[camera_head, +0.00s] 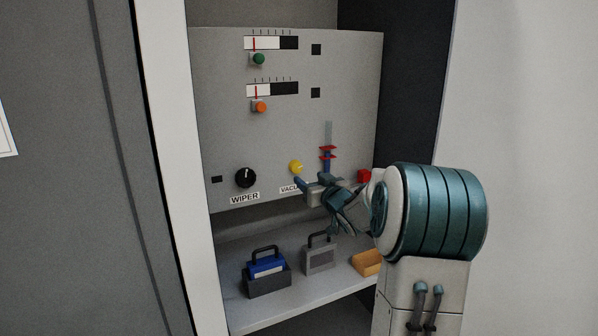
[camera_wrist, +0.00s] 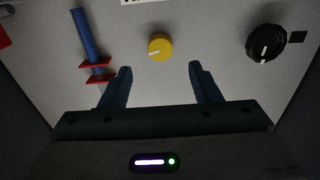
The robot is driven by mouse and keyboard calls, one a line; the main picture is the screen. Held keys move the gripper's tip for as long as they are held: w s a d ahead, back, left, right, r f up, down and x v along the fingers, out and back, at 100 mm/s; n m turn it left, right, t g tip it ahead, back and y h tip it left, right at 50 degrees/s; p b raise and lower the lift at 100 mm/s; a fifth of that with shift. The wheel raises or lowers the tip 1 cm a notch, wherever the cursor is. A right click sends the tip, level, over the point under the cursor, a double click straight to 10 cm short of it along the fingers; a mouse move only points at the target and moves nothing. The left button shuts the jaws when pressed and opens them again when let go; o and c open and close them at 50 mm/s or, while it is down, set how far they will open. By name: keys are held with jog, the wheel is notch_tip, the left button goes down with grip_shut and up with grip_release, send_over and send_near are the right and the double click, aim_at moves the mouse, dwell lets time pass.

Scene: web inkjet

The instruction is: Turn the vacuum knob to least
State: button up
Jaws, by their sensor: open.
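The vacuum knob is the yellow round knob (camera_head: 296,167) on the grey panel, above a partly covered label that begins "VACU". In the wrist view the yellow knob (camera_wrist: 160,47) shows a pale pointer line and lies ahead, between the directions of the two fingers. My gripper (camera_head: 311,182) is in front of the panel, just below and right of the knob. In the wrist view my gripper (camera_wrist: 160,78) is open, with nothing between its fingers. The fingertips appear short of the knob and apart from it. My gripper hides part of the label.
A black WIPER knob (camera_head: 246,177) is left of the yellow knob. A blue tube with red flanges (camera_head: 327,153) and a red block (camera_head: 364,176) are to the right. A blue-and-black handled box (camera_head: 267,272), a grey handled box (camera_head: 320,254) and an orange block (camera_head: 367,262) stand on the shelf below.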

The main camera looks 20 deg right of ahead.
aim_at(297, 169)
jog(key=w, duration=0.8)
jog(key=shift+a, duration=0.2)
jog(key=c, duration=1)
